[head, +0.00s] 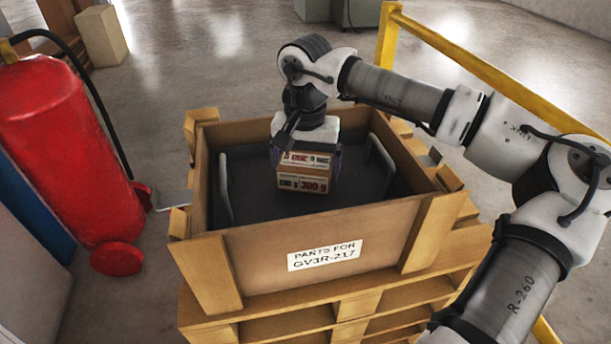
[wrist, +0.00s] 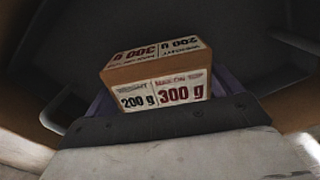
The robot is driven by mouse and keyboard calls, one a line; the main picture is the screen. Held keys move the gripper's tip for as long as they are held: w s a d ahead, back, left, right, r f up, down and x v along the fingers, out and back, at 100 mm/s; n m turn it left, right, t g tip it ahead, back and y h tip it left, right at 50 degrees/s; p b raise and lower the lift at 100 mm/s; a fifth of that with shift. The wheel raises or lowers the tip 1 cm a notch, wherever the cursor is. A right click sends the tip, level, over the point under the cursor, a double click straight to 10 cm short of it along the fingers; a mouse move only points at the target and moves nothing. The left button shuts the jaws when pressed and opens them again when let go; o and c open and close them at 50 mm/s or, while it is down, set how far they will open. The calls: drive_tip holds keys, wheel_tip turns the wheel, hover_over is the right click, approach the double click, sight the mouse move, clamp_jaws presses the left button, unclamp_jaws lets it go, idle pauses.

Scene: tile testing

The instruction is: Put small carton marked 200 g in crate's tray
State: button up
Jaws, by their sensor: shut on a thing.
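A small brown carton (head: 303,172) with white labels is held in my gripper (head: 306,163), its purple fingers on either side of it. In the wrist view the carton (wrist: 160,80) shows "200 g" in black beside "300 g" in red on its near face. The carton is inside the outline of the wooden crate (head: 245,255), over the dark tray (head: 375,192) that lines it. I cannot tell whether the carton's underside touches the tray floor.
The crate, labelled "PARTS FOR GV3R-217", stands on a wooden pallet (head: 360,305). The tray has raised grey handles (head: 224,188) at its sides and looks otherwise empty. A red fire extinguisher (head: 70,150) stands left. A yellow rail (head: 480,65) runs behind my arm.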

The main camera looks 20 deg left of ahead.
sight(306, 178)
drive_tip(key=shift+f, duration=1.35)
drive_tip(key=shift+f, duration=0.15)
drive_tip(key=o, duration=0.8)
wheel_tip(306, 178, up, 12)
drive_tip(key=shift+r, duration=0.2)
